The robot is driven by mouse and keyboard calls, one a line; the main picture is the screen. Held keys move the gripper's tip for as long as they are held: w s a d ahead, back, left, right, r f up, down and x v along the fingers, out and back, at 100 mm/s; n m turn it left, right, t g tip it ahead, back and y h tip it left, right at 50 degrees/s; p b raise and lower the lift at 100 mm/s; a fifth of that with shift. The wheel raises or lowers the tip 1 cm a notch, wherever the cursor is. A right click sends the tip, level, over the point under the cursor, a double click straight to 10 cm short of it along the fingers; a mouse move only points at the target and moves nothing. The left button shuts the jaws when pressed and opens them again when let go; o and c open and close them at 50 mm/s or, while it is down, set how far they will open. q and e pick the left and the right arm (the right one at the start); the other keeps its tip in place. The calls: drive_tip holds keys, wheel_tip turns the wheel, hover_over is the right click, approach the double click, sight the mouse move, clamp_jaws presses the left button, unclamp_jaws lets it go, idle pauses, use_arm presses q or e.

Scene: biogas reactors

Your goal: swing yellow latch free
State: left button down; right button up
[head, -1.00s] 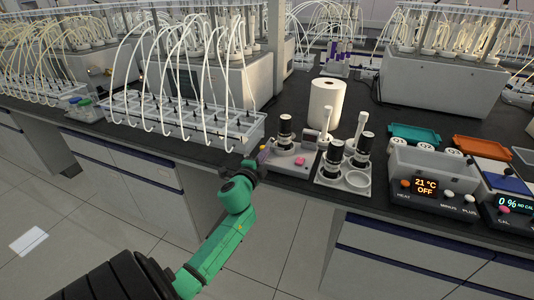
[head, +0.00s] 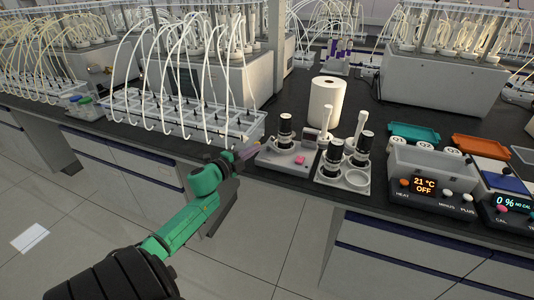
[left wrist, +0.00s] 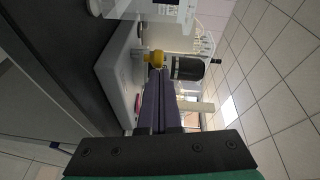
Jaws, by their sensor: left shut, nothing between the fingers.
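The yellow latch (left wrist: 154,58) shows in the left wrist view just beyond my fingertips, beside a black-capped bottle (left wrist: 188,69). My left gripper (left wrist: 157,78) is shut and empty, its purple-grey fingers pointing toward the latch. Whether the tips touch the latch, I cannot tell. In the head view my left gripper (head: 255,146) is at the left edge of a grey device (head: 283,160) with a pink button (head: 300,160) and a black-capped bottle (head: 285,125). The latch cannot be made out clearly there. My right gripper is out of view.
A clear rack with white tubes (head: 180,122) stands left of the device. A tray with black-capped bottles (head: 357,180) stands to its right, with a paper roll (head: 326,101) behind. Heater (head: 430,185) stands further right. The floor before the bench is open.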

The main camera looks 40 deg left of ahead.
use_arm(q)
drive_tip(key=shift+a, duration=0.85)
drive_tip(key=shift+a+r, duration=0.15)
drive_tip(key=shift+a, duration=0.1)
